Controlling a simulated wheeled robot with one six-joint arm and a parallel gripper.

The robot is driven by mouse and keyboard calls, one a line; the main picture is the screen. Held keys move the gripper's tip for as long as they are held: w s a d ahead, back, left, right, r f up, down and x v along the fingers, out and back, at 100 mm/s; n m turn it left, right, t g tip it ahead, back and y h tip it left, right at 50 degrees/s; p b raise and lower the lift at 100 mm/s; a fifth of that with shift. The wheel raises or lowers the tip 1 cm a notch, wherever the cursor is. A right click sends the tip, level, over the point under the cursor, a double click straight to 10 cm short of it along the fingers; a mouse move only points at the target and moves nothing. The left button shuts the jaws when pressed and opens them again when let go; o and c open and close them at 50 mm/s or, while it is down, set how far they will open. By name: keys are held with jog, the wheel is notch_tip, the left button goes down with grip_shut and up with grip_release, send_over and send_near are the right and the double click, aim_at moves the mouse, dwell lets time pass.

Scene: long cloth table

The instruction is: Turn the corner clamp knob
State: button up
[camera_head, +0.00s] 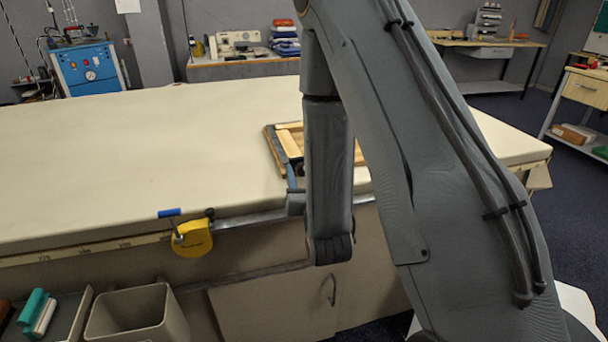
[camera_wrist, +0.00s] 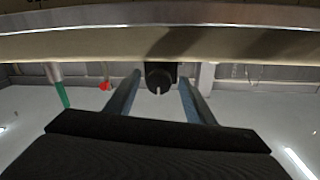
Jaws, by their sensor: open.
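In the wrist view, a dark round knob (camera_wrist: 158,76) with a pale slot sits under the table edge, between the tips of my gripper (camera_wrist: 159,82). My gripper is open, with a finger on each side of the knob and a visible gap to each; how deep the knob lies between them I cannot tell. In the head view, a wooden frame (camera_head: 290,144) on a dark base lies at the table's front edge, partly hidden by my arm. A bluish finger of my gripper (camera_head: 291,175) shows just in front of it; the knob is hidden there.
The long cloth table (camera_head: 130,150) is mostly bare. A yellow tool with a blue handle (camera_head: 192,238) hangs at its front edge. A grey bin (camera_head: 135,315) stands below left. A cupboard door (camera_head: 275,305) is under the table.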

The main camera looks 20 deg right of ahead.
jog(key=c, duration=1.1)
jog(key=shift+o, duration=0.2)
